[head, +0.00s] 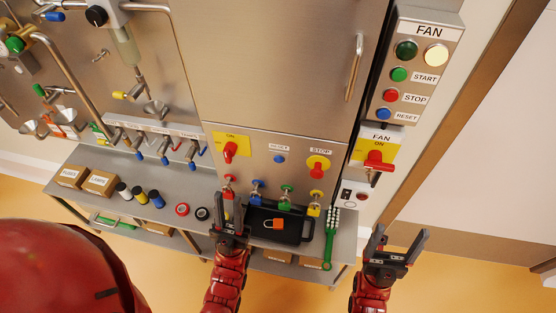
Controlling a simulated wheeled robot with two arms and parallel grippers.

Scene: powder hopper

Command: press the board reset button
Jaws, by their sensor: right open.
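The board's blue RESET button (279,159) is on the steel panel, under a RESET label, between a red rotary switch (230,149) on a yellow plate and a STOP button (318,166). My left gripper (229,208) is below and left of it, apart from it, in front of the shelf. Whether its fingers are open or shut is unclear against the cluttered background. My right gripper (397,240) is open and empty at the lower right, clear of the panel. Another blue RESET button (383,114) is on the separate FAN box (413,70).
Padlocks hang under the panel. A FAN switch (377,160) sticks out at the right.

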